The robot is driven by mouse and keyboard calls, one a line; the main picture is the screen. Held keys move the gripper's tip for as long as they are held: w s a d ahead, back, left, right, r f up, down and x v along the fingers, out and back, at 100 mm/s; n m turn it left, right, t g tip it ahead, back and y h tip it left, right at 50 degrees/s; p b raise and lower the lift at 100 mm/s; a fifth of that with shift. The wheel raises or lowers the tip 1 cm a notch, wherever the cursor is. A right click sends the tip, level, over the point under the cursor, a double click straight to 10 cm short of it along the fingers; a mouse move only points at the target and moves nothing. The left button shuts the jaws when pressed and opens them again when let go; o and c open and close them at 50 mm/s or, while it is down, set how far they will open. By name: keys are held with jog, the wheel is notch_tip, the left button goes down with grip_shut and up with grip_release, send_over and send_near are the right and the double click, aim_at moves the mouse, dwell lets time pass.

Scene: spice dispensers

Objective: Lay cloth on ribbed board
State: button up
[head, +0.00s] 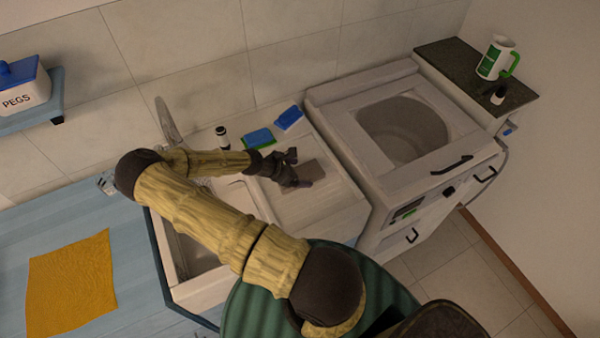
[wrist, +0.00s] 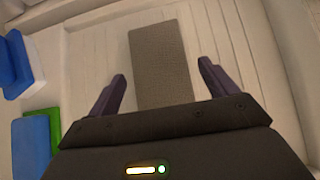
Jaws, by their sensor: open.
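A flat grey-brown rectangular cloth (head: 317,171) lies on the pale ribbed board (head: 335,198) beside the sink. In the wrist view the cloth (wrist: 160,62) lies flat and straight along the ribs, with bare ribbed board (wrist: 105,50) on both sides. My gripper (head: 299,170) is open over the cloth's near end. In the wrist view its two dark fingers (wrist: 162,75) are spread on either side of the cloth, apart from it. The gripper body hides the cloth's near edge. I cannot tell how high the fingertips are above the board.
An orange cloth (head: 70,283) lies on the blue counter at left. Behind the board are a blue-and-green sponge (head: 258,139), a blue block (head: 289,118) and a small dark bottle (head: 222,138). A top-loading washer (head: 440,158) stands right of the board. The sink (head: 190,255) is under my arm.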

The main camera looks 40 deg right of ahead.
jog(key=b+v, duration=0.2)
jog(key=v, duration=0.9)
jog(key=s+a+r+m+y, duration=0.2)
jog(key=s+a+m+y, duration=0.35)
jog(key=a+m, duration=0.3)
jog(key=s+a+r+m+t+y, duration=0.1)
jog(key=s+a+r+m+t, duration=0.1)
jog(key=r, duration=0.5)
jog(key=s+a+r+m+t+y, duration=0.2)
jog(key=a+r+m, duration=0.3)
jog(key=a+r, duration=0.2)
jog(key=shift+r+t, duration=0.3)
jog(key=shift+r, duration=0.45)
